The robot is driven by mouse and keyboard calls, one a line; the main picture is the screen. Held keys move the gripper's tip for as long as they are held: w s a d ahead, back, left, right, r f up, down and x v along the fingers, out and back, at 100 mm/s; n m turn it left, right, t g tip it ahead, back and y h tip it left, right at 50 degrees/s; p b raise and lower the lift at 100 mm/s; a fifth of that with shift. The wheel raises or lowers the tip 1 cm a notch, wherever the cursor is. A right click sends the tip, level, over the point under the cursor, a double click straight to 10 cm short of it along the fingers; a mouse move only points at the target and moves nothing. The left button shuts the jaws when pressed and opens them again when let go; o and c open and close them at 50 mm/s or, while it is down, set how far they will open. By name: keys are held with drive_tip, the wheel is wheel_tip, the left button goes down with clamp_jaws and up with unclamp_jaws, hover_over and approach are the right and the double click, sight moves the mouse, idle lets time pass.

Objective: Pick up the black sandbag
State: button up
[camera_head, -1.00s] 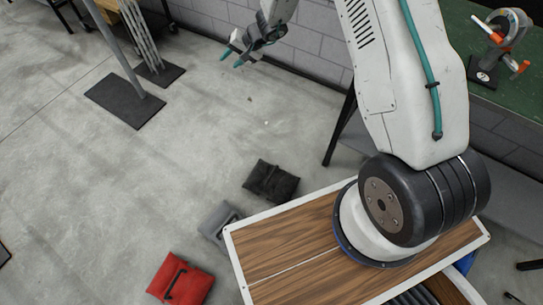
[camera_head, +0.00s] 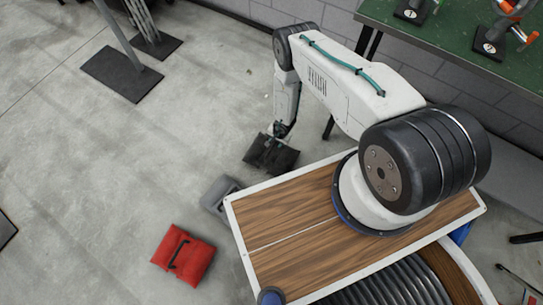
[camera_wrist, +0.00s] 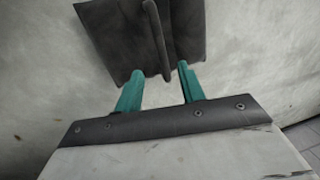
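The black sandbag (camera_head: 266,156) lies on the grey floor beside the wooden-topped base, near its upper left corner. In the wrist view the sandbag (camera_wrist: 116,38) fills the top middle, with its raised strap running between the lines of the fingers. My gripper (camera_head: 280,132) is down at the sandbag's upper edge. In the wrist view my gripper (camera_wrist: 158,80) has its two teal fingers apart, one on each side of the strap, with nothing visible clamped between them. Whether the fingertips touch the bag cannot be told.
A grey sandbag (camera_head: 218,193) lies close by, against the base's edge. A red sandbag (camera_head: 184,254) lies farther down. A green-topped table (camera_head: 460,45) stands at upper right. A dark stand plate (camera_head: 122,75) is at upper left. The left floor is mostly clear.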

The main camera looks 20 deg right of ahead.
sight(272, 148)
drive_tip(key=shift+w+a+f, duration=0.15)
drive_tip(key=shift+a+f, duration=0.1)
drive_tip(key=shift+f, duration=0.9)
drive_tip(key=shift+w+a+f, duration=0.15)
drive_tip(key=shift+a+f, duration=0.05)
drive_tip(key=shift+f, duration=0.95)
drive_tip(key=shift+w+a+f, duration=0.15)
drive_tip(key=shift+a+f, duration=0.1)
drive_tip(key=shift+f, duration=0.9)
clamp_jaws()
drive_tip(key=shift+w, duration=0.15)
